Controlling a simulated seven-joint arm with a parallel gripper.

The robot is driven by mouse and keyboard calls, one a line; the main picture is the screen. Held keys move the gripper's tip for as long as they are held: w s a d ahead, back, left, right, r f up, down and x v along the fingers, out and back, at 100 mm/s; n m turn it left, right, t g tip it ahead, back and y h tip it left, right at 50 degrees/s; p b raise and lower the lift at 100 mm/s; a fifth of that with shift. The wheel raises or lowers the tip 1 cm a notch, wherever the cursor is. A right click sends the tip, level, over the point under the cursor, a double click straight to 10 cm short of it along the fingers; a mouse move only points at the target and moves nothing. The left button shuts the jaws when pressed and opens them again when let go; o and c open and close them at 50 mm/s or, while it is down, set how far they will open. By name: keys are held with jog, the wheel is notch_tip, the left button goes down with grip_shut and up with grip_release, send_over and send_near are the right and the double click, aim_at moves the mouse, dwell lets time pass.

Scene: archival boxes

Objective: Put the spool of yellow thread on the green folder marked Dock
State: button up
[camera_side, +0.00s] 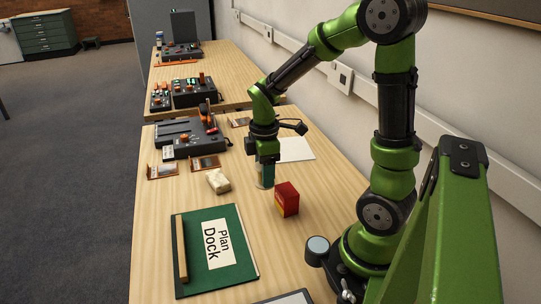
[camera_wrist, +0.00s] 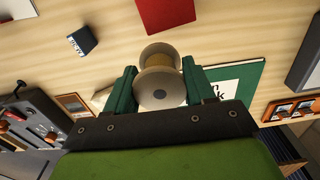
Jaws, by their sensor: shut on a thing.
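The spool of yellow thread (camera_wrist: 160,88) is between the two green fingers of my gripper (camera_wrist: 159,72) in the wrist view. It has pale round flanges, and a little yellow thread shows between them. In the side view my gripper (camera_side: 265,173) points down over the table, left of and behind the red box, shut on the spool. The fingers mostly hide the spool there, and I cannot tell whether it touches the table. The green folder (camera_side: 245,262) lies flat at the front, with a white label reading "Plan Dock". It shows partly behind the right finger in the wrist view (camera_wrist: 252,72).
A red box (camera_side: 287,199) stands just right of my gripper. A wooden strip (camera_side: 181,250) lies along the folder's left edge. Framed cards (camera_side: 205,163) and dark equipment (camera_side: 188,138) stand farther back.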

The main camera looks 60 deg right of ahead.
aim_at(210, 243)
jog(key=w+a+n, duration=0.3)
jog(key=a+n, duration=0.2)
jog(key=a, duration=0.4)
jog(key=w+a+n, duration=0.3)
jog(key=a+n, duration=0.1)
jog(key=a, duration=0.5)
jog(key=shift+w+d+f, duration=0.1)
jog(key=shift+d+f, duration=0.1)
jog(key=shift+f, duration=1.75)
jog(key=shift+d+f, duration=0.15)
jog(key=shift+f, duration=1.8)
jog(key=shift+f, duration=0.15)
jog(key=o, duration=1)
